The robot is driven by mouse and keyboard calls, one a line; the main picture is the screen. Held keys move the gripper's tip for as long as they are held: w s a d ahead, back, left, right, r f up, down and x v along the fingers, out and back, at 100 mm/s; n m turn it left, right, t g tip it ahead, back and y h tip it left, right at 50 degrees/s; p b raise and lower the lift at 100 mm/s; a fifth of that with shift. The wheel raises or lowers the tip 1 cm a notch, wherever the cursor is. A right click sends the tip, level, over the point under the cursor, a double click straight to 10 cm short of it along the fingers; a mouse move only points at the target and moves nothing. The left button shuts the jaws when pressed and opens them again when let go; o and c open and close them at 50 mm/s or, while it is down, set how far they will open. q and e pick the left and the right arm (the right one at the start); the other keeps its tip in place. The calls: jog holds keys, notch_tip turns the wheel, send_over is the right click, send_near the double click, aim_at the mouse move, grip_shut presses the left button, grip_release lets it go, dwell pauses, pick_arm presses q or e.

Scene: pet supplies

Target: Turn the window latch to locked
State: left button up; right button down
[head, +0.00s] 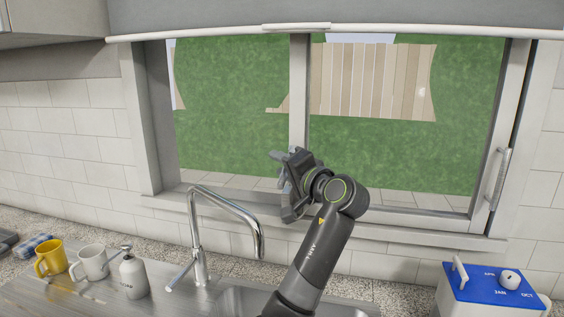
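The window (299,95) has two panes, with a pale upright post between them. A light-coloured handle (497,180) stands near upright on the right frame; I cannot tell whether it is the latch. No other latch shows clearly. The handle is well to the right of this gripper.
A tall chrome faucet (230,205) rises left of my arm, over the sink (232,300). A yellow mug (50,258), a white mug (90,262) and a soap bottle (133,274) stand at left. A blue-topped calendar box (490,288) stands at right.

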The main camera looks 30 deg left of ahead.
pick_arm(q)
grip_shut()
jog(key=shift+f, duration=0.1)
dwell(0.4)
